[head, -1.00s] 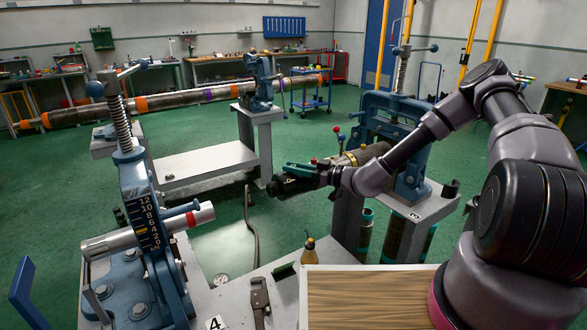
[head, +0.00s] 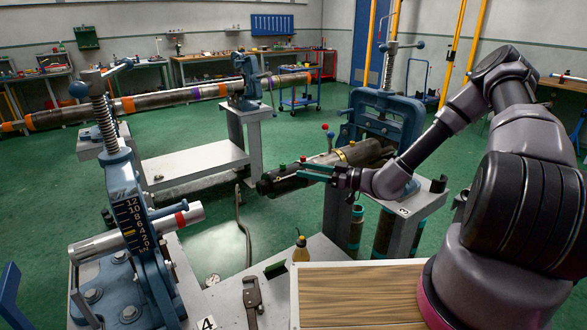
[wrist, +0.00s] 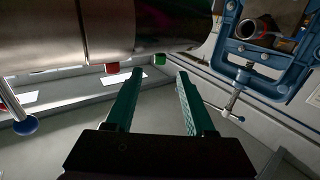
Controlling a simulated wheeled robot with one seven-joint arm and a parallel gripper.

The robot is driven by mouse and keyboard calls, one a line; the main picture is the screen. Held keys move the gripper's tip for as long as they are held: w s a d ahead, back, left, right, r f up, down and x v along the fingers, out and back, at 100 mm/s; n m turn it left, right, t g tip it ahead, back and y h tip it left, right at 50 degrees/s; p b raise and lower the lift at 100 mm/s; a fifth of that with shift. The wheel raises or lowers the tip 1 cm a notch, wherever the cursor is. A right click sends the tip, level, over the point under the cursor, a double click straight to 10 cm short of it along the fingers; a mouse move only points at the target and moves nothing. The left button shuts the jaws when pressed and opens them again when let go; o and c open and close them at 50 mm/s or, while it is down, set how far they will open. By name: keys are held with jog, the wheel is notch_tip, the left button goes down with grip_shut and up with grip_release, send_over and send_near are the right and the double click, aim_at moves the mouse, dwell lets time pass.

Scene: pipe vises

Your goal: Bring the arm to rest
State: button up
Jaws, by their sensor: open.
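My gripper (head: 305,171) is in the middle of the head view, at the end of my arm, which reaches in from the right. Its two green fingers stand apart with nothing between them, as the wrist view also shows (wrist: 159,75). A dark-ended pipe (head: 343,158) is held in the blue vise (head: 382,125) and sticks out to the left. My gripper overlaps this pipe in the head view. In the wrist view, the pipe (wrist: 65,35) passes above the fingers; a small gap shows there.
Another blue vise (head: 130,215) with a force scale holds a pale pipe (head: 140,235) at the left. A wrench (head: 252,298) and a small bottle (head: 301,250) are on the near bench, beside a wooden board (head: 360,295). A long banded pipe (head: 150,103) lies behind.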

jog(key=shift+v, duration=1.1)
